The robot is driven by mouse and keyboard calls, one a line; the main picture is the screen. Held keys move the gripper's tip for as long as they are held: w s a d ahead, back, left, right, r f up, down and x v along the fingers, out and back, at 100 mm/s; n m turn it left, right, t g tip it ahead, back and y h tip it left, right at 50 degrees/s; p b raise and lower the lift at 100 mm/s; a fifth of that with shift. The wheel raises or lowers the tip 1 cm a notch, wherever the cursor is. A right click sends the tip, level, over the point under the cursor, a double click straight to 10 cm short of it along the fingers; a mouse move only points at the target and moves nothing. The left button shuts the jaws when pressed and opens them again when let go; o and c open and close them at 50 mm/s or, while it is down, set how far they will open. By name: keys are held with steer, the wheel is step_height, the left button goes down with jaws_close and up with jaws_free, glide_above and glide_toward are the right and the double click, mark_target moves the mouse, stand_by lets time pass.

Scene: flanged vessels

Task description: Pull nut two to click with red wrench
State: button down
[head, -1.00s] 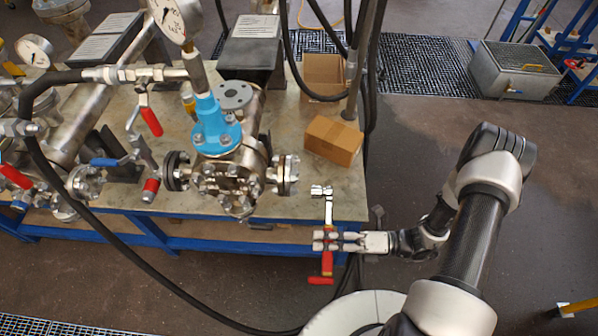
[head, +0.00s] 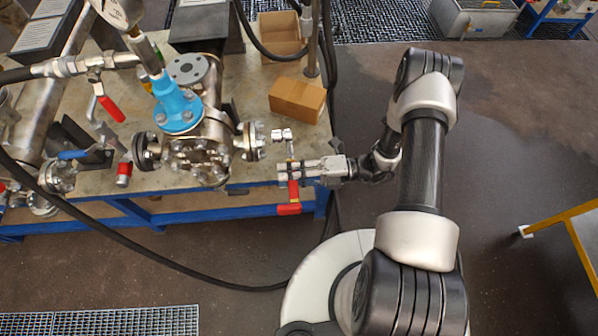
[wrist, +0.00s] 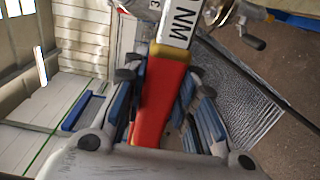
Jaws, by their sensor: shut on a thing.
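The red wrench has a red handle (head: 289,209) and a silver shaft and head (head: 281,134). My gripper (head: 290,173) is shut on it, with the handle's end sticking out below the fingers. In the wrist view the red handle (wrist: 160,97) lies between my blue-grey finger pads, with a white "NM" marking on the shaft beyond. The wrench head is just right of the bolted side flange (head: 253,141) of the vessel with the blue top (head: 177,108). They look apart, but depth is unclear. I cannot tell which nut is number two.
A cardboard box (head: 297,99) sits on the bench behind the wrench, with an open box (head: 281,36) farther back. A black hose (head: 130,253) loops in front of the bench's blue edge rail (head: 165,214). Open floor (head: 510,130) lies to the right.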

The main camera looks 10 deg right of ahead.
steer(key=shift+a, duration=0.65)
steer(key=shift+a, duration=1.05)
steer(key=shift+r, duration=0.1)
